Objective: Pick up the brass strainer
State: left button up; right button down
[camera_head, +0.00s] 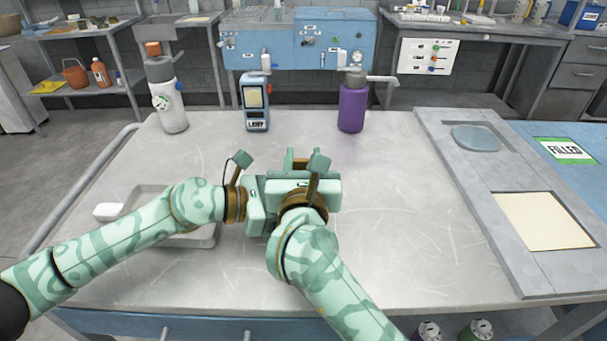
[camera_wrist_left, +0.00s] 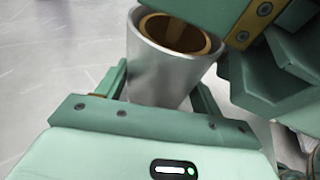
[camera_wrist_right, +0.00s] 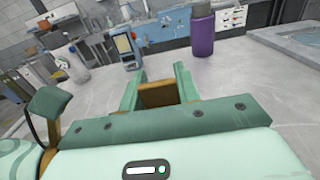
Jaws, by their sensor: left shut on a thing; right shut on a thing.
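My right gripper (camera_head: 303,160) is at the middle of the bench in the head view, close against my left gripper, whose fingers are mostly hidden there. In the right wrist view its fingers are shut on a brass-coloured piece (camera_wrist_right: 158,94), which looks like part of the brass strainer. In the left wrist view my left gripper (camera_wrist_left: 160,88) is shut on a silver metal cylinder (camera_wrist_left: 152,75). A brass ring with a dark hollow (camera_wrist_left: 178,32) shows inside the cylinder's mouth. I cannot tell whether this ring and the brass piece are one object.
A shallow grey tray (camera_head: 205,238) lies under my left arm, with a white piece (camera_head: 108,211) at its left corner. A white bottle (camera_head: 168,100), a blue device (camera_head: 256,103) and a purple bottle (camera_head: 352,102) stand behind. The bench right of the grippers is clear up to a grey panel (camera_head: 500,180).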

notch_tip(320, 180, up, 18)
jog(key=shift+f, duration=0.1)
pick_arm(q)
jog(key=o, duration=0.8)
jog(key=shift+o, duration=0.2)
jog(key=shift+a, duration=0.1)
